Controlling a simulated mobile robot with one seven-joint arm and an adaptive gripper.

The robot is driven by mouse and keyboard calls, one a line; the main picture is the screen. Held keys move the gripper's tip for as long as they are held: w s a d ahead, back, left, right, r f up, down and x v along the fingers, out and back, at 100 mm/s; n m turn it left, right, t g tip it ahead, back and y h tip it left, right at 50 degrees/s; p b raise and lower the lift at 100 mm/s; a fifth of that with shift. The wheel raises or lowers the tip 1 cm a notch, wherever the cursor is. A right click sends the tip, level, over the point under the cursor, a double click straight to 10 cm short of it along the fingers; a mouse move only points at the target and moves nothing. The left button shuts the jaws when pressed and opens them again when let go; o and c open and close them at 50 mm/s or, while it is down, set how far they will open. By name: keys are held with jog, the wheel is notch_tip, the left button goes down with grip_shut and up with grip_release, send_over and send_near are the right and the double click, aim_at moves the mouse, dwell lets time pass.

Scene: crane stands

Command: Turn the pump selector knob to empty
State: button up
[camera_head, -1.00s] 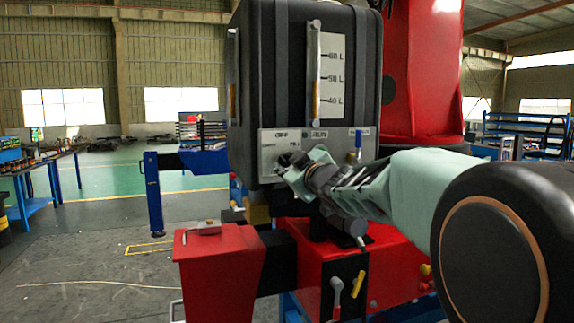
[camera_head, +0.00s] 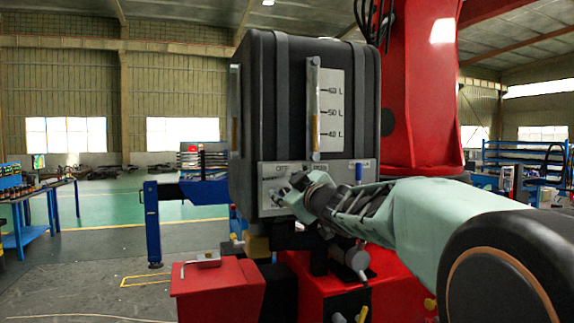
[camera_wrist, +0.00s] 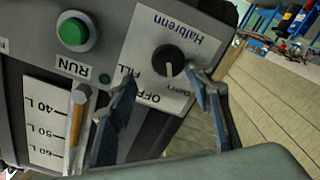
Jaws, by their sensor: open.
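The black round selector knob (camera_wrist: 168,61) sits on a white plate (camera_wrist: 150,35) in the wrist view. The plate, seen upside down, reads Halbrenn, FILL and OFF, with a third label partly legible near the right finger. A small pale mark shows on the knob's lower part; I cannot tell exactly which label it points to. My gripper (camera_wrist: 161,76) is open, its fingers on either side of the knob's lower part; contact cannot be judged. In the head view my gripper (camera_head: 287,194) is at the grey panel (camera_head: 270,174) and hides most of the knob.
A green RUN button (camera_wrist: 74,32) and a level gauge (camera_wrist: 48,125) are beside the knob plate. A red crane column (camera_head: 422,90) stands behind.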

jog(key=shift+d+r, duration=0.1)
jog(key=shift+r, duration=3.65)
